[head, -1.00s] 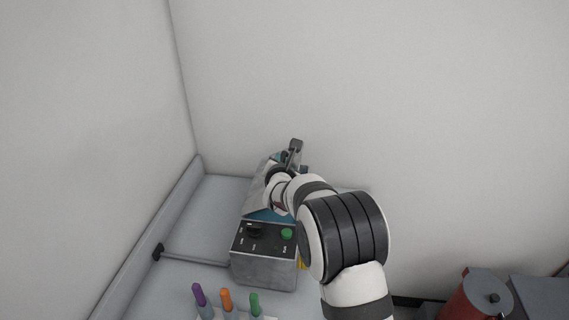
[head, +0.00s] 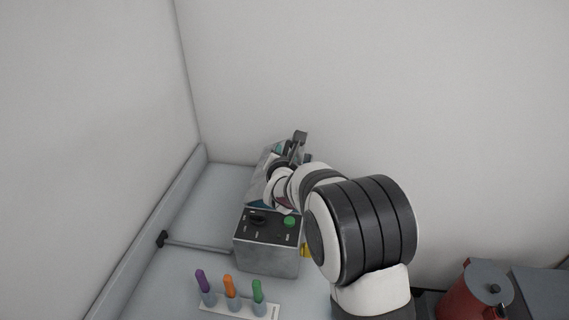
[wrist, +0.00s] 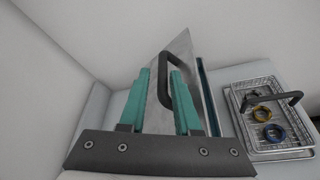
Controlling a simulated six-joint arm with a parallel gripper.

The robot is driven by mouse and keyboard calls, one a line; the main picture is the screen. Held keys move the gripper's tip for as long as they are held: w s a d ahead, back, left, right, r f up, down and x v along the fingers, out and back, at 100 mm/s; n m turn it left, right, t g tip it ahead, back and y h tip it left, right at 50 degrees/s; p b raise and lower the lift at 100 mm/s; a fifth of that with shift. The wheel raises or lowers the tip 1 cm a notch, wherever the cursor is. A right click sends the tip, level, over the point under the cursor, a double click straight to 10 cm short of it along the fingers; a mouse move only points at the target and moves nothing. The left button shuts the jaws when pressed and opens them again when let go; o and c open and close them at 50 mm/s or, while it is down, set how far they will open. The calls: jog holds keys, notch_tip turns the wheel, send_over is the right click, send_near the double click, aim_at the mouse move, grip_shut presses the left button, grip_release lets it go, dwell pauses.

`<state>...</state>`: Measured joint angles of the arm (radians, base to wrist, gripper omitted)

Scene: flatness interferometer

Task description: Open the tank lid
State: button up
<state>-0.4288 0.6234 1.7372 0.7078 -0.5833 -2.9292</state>
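The tank (head: 268,258) is a grey metal box with a dark control panel (head: 268,224) holding a black knob and a green button. Its grey lid (head: 258,190) stands tilted up above the tank, partly covered by my arm in the head view. In the wrist view the lid (wrist: 183,62) is seen nearly edge-on, with its black loop handle (wrist: 168,62) at my fingers. My gripper (wrist: 168,75) has its teal fingers apart, with the lid and handle showing in the gap. Firm contact cannot be made out. In the head view my gripper (head: 298,140) is mostly hidden.
A rack (head: 212,306) with purple, orange and green capped tubes stands in front. A red canister (head: 470,296) is at lower right. Walls stand close behind and left.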

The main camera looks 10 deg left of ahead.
jog(key=v, duration=1.1)
jog(key=shift+s, duration=0.3)
